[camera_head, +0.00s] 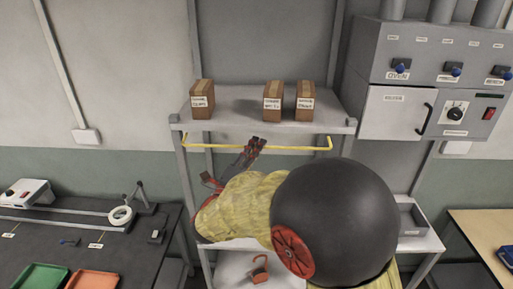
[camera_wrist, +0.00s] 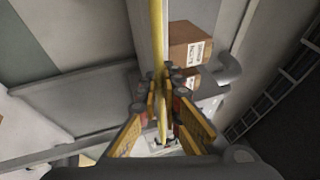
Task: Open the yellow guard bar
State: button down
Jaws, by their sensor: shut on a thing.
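The yellow guard bar (camera_head: 215,148) runs across the front of the upper shelf, just below its front edge. Both its ends bend back to the shelf posts. My gripper (camera_head: 256,146) is at the middle of the bar, with its fingers closed on it. In the wrist view the bar (camera_wrist: 157,30) runs down between the fingers of my gripper (camera_wrist: 162,85). The exact finger contact is partly hidden by the fingers themselves.
Several brown boxes (camera_head: 202,98) stand on the upper shelf (camera_head: 235,118) behind the bar. A grey control cabinet (camera_head: 400,112) hangs at the right. A dark workbench (camera_head: 120,250) with trays is at the left. My arm hides much of the lower shelves.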

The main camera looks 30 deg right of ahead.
dwell(0.3)
jog(key=shift+r+n+g+y, duration=0.3)
jog(key=shift+r+y, duration=0.15)
jog(key=shift+y, duration=0.05)
jog(key=shift+r+y, duration=0.15)
jog(key=shift+y, duration=0.15)
jog(key=c, duration=2)
grip_release()
jog(key=v, duration=1.2)
jog(key=shift+w+a+r, duration=0.1)
jog(key=shift+r, duration=0.05)
